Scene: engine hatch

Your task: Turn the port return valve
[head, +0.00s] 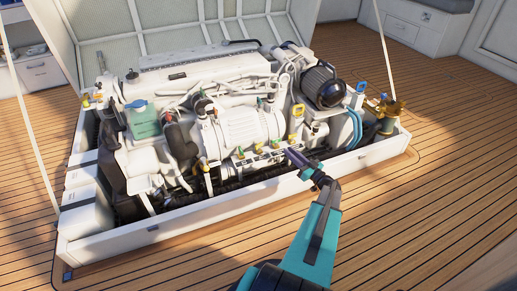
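A row of small valves with coloured handles stands on a labelled manifold (258,154) at the front of the white engine (240,128). The handles are mostly yellow, green and red. The labels are too small to read, so I cannot tell which is the port return valve. My gripper (291,153) is at the right end of this row, close to the manifold. Its fingers are small and partly dark against the engine, and I cannot tell if they touch a handle or are open.
A white hatch frame (230,205) surrounds the engine, with its raised lid (110,40) behind. Blue hose loops (353,128) and a brass fitting (387,112) are at the right. Thin white struts rise at both sides. The wooden deck (420,210) in front is clear.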

